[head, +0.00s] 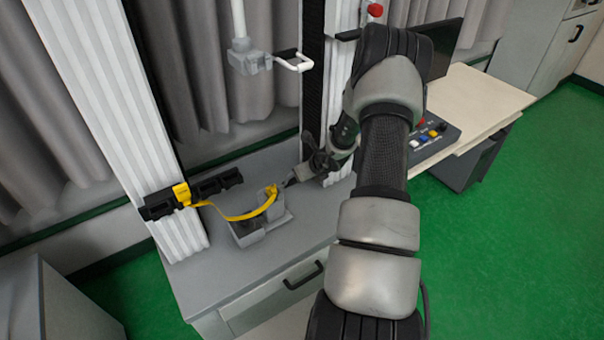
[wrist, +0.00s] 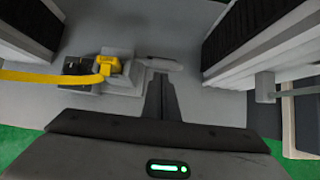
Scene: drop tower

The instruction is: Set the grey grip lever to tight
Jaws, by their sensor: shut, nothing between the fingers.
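A short grey lever (wrist: 162,64) sticks out to the right from a grey block (wrist: 122,78) in the wrist view; I take it to be the grip lever. The block, with a yellow piece on top, also shows in the head view (head: 248,236). My gripper (head: 287,183) is shut and empty, pointing at the block's right side. In the wrist view its fingertips (wrist: 160,76) are close to the lever; I cannot tell whether they touch. The head view does not show the lever clearly, as my gripper is beside it.
A yellow strap (head: 237,216) runs from the block to a black bracket (head: 190,195) on the left white column (head: 100,95). The right column (head: 342,80) stands close to my wrist. A button panel (head: 432,138) lies on the desk.

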